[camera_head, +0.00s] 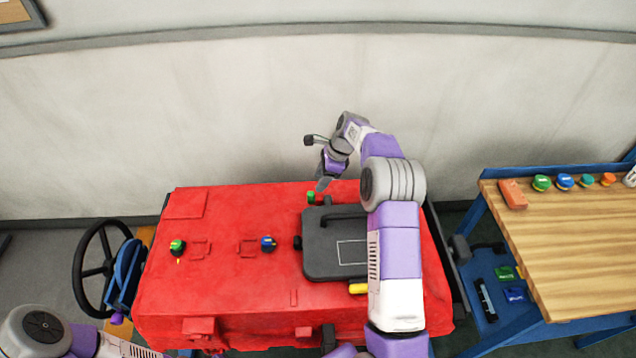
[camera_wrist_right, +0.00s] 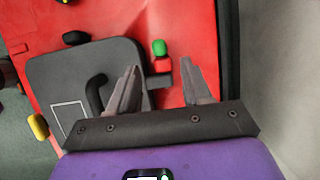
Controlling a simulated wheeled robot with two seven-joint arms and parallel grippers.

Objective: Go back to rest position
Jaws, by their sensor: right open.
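My right arm reaches from the bottom of the head view over the red scrubber machine (camera_head: 210,290). My right gripper (camera_head: 322,184) is above the machine's far edge, close to a green knob (camera_head: 311,198). In the right wrist view, the two fingers of my right gripper (camera_wrist_right: 158,85) are apart with nothing held. The green knob (camera_wrist_right: 159,48) shows beyond the fingers, between their tips. The dark grey lid (camera_head: 335,250) with a handle lies flat on the machine beside the gripper. My left arm shows only at the lower left of the head view; its gripper is out of view.
A green knob (camera_head: 177,246) and a blue knob (camera_head: 268,243) stand on the machine's left part. A black steering wheel (camera_head: 80,270) is at left. A wooden-topped bench (camera_head: 570,245) with several coloured caps stands at right. The pale wall (camera_head: 200,110) rises behind the machine.

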